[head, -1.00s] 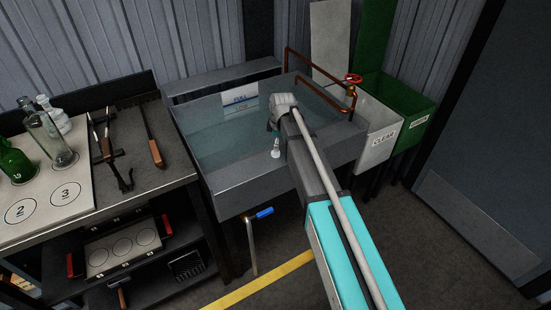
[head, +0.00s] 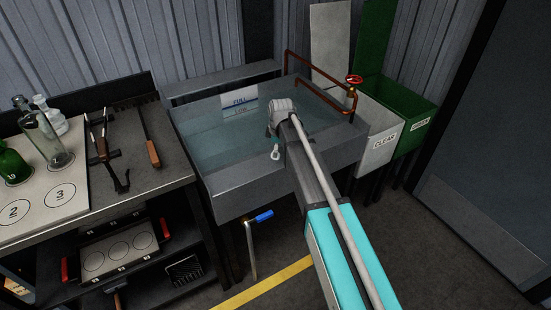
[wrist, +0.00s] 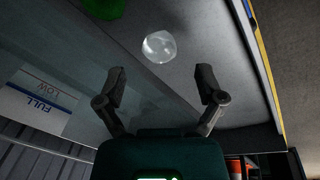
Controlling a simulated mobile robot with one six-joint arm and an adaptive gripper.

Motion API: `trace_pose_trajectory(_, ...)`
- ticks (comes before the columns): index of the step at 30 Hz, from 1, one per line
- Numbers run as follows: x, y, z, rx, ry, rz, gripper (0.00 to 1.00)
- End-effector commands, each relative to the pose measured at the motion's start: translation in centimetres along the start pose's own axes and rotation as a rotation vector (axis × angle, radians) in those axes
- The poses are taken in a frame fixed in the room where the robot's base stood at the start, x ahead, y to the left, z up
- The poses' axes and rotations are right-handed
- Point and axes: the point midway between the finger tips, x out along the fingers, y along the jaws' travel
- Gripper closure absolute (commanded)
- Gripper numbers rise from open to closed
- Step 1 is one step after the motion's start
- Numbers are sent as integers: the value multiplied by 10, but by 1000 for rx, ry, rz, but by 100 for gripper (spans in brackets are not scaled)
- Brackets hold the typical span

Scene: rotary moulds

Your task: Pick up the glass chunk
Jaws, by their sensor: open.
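A clear, rounded glass chunk (wrist: 160,47) lies on the grey surface in the wrist view. My gripper (wrist: 161,84) is open and empty, its two dark fingers spread wide. The chunk shows beyond the fingertips, near the middle of the gap between them, and looks untouched. In the head view a small pale, clear shape (head: 275,152), seemingly this chunk, shows at the front of the tank just below my wrist. My arm hides the area to its right, and the fingers are hard to make out there.
A green object (wrist: 103,8) lies close to the chunk, cut by the top edge of the wrist view. The water tank (head: 240,186) has a copper pipe (head: 318,92) at its back right. A white CLEAR bin (head: 378,150) and a green bin (head: 412,135) stand to the right.

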Motion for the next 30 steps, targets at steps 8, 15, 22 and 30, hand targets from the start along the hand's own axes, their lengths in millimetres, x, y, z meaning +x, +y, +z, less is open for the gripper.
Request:
trace_pose_trajectory(8,26,0,-1,0,0,0,12)
trace_pose_trajectory(15,38,0,-1,0,0,0,12)
trace_pose_trajectory(22,38,1,-1,0,0,0,12)
trace_pose_trajectory(30,38,1,-1,0,0,0,12)
